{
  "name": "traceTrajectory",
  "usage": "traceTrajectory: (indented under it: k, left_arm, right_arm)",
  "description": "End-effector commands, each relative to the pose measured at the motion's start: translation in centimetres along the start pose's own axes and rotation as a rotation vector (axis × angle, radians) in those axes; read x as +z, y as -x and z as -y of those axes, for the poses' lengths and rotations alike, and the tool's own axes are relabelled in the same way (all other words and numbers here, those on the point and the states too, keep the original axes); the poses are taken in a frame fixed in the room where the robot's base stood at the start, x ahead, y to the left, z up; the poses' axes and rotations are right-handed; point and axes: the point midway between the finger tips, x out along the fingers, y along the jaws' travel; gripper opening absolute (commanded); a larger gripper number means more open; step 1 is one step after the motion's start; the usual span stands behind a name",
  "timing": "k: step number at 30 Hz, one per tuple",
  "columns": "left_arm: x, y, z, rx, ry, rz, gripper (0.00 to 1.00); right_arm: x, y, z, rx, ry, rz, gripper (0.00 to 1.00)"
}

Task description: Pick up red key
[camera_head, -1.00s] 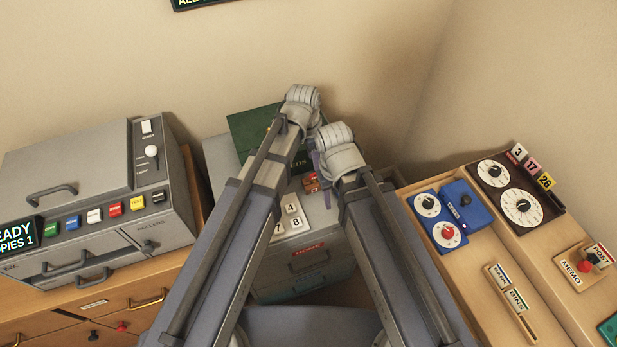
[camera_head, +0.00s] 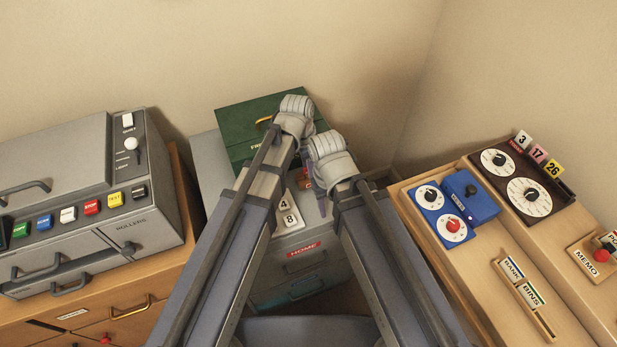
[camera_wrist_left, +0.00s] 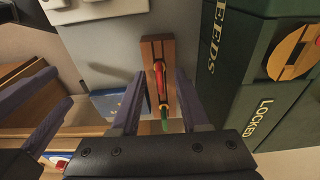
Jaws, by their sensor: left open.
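In the left wrist view a red key (camera_wrist_left: 161,84) lies on a small wooden block (camera_wrist_left: 150,54), with a green piece (camera_wrist_left: 164,124) at its near end. My left gripper (camera_wrist_left: 160,74) is open, one finger on each side of the block in the picture. Whether the fingers touch it, I cannot tell. In the head view my left wrist (camera_head: 296,115) hides its fingers and most of the block. My right gripper (camera_wrist_left: 58,88) shows at the left of the wrist view, its two fingers apart and nothing visible between them.
A green box (camera_head: 240,125) stands close behind, on the grey cabinet (camera_head: 207,160). White number tiles (camera_head: 289,219) lie near my arms. A grey copier (camera_head: 70,170) stands at the left. A wooden desk (camera_head: 480,270) with dials and a blue device (camera_head: 468,198) is at the right.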

Motion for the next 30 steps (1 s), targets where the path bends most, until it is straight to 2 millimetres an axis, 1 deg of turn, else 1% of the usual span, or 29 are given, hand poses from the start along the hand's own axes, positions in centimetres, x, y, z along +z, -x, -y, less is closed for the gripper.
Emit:
traceTrajectory:
  k: [1, 8, 11, 18, 21, 30]
  left_arm:
    - [0.01, -0.63, 0.01, 0.000, 0.000, 0.000, 0.45]
    - [-0.03, -0.44, 0.00, 0.000, 0.000, 0.000, 0.45]
    - [-0.03, -0.44, 0.00, 0.000, 0.000, 0.000, 0.36]
    - [-0.02, -0.44, 0.00, 0.000, 0.000, 0.000, 0.09]
    - [-0.02, -0.45, 0.00, 0.000, 0.000, 0.000, 0.00]
    - [-0.02, -0.45, 0.00, 0.000, 0.000, 0.000, 0.00]
  right_arm:
    - [-0.04, -0.63, 0.06, 0.000, 0.000, 0.000, 0.50]
    - [-0.03, -0.43, 0.04, 0.000, 0.000, 0.000, 0.50]
    - [-0.03, -0.43, 0.04, 0.000, 0.000, 0.000, 0.50]
    - [-0.03, -0.43, 0.04, 0.000, 0.000, 0.000, 0.50]
    - [-0.03, -0.44, 0.04, 0.000, 0.000, 0.000, 0.50]
    - [-0.03, -0.44, 0.04, 0.000, 0.000, 0.000, 0.50]
